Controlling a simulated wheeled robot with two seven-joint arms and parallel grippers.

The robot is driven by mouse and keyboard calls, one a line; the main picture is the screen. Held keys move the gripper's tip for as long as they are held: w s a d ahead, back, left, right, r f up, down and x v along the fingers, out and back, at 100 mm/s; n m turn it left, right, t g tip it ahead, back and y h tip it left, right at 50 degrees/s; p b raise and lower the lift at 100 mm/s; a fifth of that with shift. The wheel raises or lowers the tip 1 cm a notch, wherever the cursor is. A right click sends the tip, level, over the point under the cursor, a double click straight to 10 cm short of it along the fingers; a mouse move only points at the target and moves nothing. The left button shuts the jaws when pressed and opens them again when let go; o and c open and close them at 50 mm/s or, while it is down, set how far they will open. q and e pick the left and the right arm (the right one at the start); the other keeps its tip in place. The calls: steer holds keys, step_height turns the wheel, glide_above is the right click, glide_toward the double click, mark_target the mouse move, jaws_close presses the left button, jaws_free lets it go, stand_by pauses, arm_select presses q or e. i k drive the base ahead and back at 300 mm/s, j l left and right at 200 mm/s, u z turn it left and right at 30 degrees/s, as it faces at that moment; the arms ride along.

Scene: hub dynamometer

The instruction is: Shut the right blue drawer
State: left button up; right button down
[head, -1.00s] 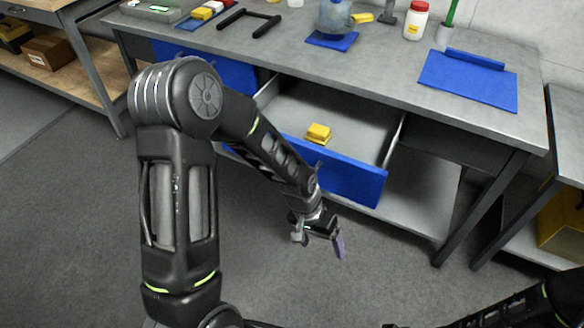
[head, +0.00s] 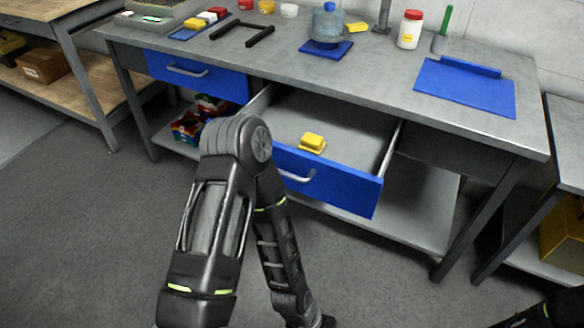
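The right blue drawer (head: 340,188) stands pulled out from under the grey workbench, its grey inside open to view. Its silver bar handle (head: 298,176) is on the blue front. A yellow block-like item (head: 312,142) lies inside the drawer. My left arm reaches down in front of the drawer, apart from its front. Its wrist ends at the bottom edge and the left gripper's fingers are out of frame. Only a dark part of my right arm shows at the lower right corner; its gripper is out of frame.
The left blue drawer (head: 197,75) is shut. Colourful boxes (head: 190,127) sit on the lower shelf. The floor in front is clear.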

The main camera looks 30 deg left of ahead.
mark_target(348, 174)
steer(key=i+l, duration=0.15)
steer(key=l, duration=0.2)
steer(key=i+l, duration=0.15)
steer(key=l, duration=0.2)
steer(key=u, duration=1.5)
steer(key=i, duration=0.5)
